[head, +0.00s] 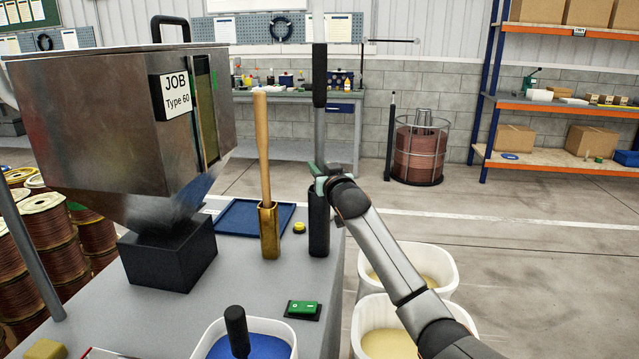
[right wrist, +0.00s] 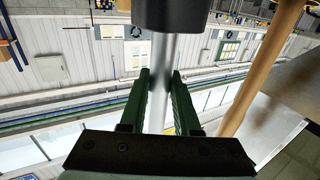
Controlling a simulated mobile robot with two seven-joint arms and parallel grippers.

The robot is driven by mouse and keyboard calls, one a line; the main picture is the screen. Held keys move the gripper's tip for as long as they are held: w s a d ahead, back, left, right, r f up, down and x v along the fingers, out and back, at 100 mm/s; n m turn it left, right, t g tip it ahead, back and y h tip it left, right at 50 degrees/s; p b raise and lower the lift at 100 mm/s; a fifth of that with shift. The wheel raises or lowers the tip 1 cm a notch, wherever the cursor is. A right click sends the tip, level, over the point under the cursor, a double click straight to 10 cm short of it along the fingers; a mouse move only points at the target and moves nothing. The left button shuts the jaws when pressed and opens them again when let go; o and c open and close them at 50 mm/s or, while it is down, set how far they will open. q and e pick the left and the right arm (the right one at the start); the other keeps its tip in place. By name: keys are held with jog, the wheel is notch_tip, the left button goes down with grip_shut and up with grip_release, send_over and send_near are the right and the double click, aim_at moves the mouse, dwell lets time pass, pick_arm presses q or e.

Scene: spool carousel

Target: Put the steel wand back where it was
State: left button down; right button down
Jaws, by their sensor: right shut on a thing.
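The steel wand (head: 319,128) is upright, with a black grip (head: 319,75) above a bare metal shaft. My right gripper (head: 322,172) is shut on the shaft below the grip. In the right wrist view the green fingers of my right gripper (right wrist: 161,82) flank the shaft (right wrist: 160,55), with the black grip (right wrist: 168,14) beyond. A black square holder (head: 319,228) stands directly below the gripper at the table's right edge, in line with the shaft. The gripper hides the holder's mouth, so I cannot tell whether the wand's lower end is inside. My left gripper is not in view.
A wooden stick (head: 261,135) stands in a brass holder (head: 269,232) close on the left. A yellow button (head: 299,227), blue tray (head: 228,217), green switch (head: 303,309) and tub of blue grains (head: 250,349) share the table. White bins (head: 446,262) stand right of it.

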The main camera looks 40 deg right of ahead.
jog(key=shift+f, duration=1.9)
jog(key=c, duration=1.1)
grip_release()
jog(key=shift+f+b, duration=0.2)
jog(key=shift+b, duration=0.1)
jog(key=o, duration=0.5)
jog(key=shift+c, duration=0.2)
jog(key=shift+s+r, duration=0.1)
jog(key=shift+r, duration=0.15)
jog(key=v, duration=1.2)
